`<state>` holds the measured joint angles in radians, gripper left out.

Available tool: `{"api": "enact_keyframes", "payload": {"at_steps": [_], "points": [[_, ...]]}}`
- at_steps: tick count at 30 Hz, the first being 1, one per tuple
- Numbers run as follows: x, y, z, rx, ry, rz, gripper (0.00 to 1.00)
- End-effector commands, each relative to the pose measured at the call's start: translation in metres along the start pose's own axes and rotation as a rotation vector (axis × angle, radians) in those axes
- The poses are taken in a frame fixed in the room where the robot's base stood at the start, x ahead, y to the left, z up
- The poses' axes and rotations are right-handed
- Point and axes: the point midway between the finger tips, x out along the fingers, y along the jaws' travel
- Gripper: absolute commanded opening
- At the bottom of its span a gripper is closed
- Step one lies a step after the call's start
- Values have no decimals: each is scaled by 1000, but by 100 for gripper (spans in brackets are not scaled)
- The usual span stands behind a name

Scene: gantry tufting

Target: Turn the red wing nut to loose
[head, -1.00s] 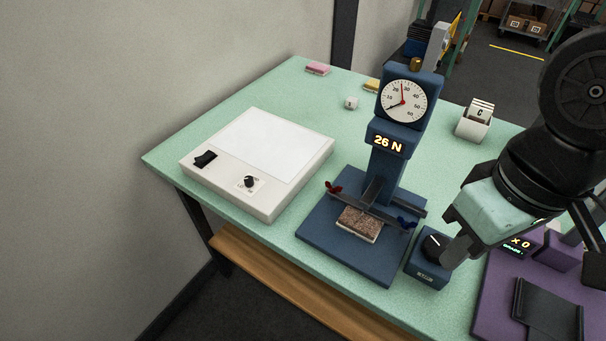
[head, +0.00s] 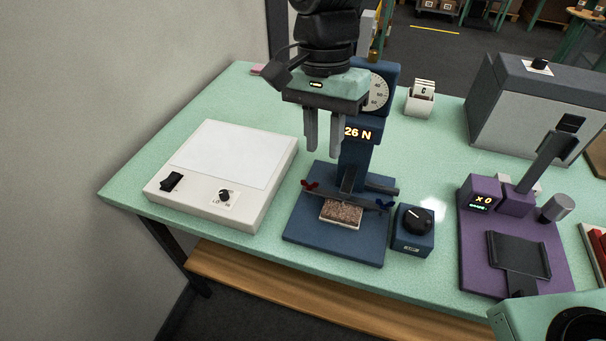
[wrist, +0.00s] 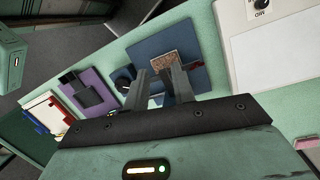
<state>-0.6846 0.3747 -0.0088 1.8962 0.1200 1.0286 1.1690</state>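The red wing nut (head: 309,185) sits at the left end of the dark clamp bar on the blue test stand (head: 300,228). A blue wing nut (head: 384,204) sits at the bar's right end. A brown tufted sample (head: 341,212) lies under the bar. My gripper (head: 323,150) points down, above and slightly right of the red wing nut in the picture, apart from it. Its two fingers stand apart with nothing between them.
The stand's display (head: 358,134) reads 26 N; my arm partly hides its dial gauge (head: 377,92). A white light box (head: 165,196) stands left. A blue knob box (head: 412,243) and a purple device (head: 470,245) stand right.

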Motion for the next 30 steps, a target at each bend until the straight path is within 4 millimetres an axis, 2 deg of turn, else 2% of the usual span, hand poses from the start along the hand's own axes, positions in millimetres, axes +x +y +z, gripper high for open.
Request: {"api": "enact_keyframes", "payload": {"at_steps": [1,6,12,15,18,23,26,30], "points": [[1,-17,-8,110,9,24,25],[4,-66,-34,558,94,93,25],[9,-111,-49,1007,261,107,25],[10,-125,-50,1154,330,90,25],[10,-134,-49,1243,373,72,25],[14,-135,-51,1291,394,63,25],[24,-132,-54,1291,394,65,25],[48,-124,-60,1289,393,67,25]]}}
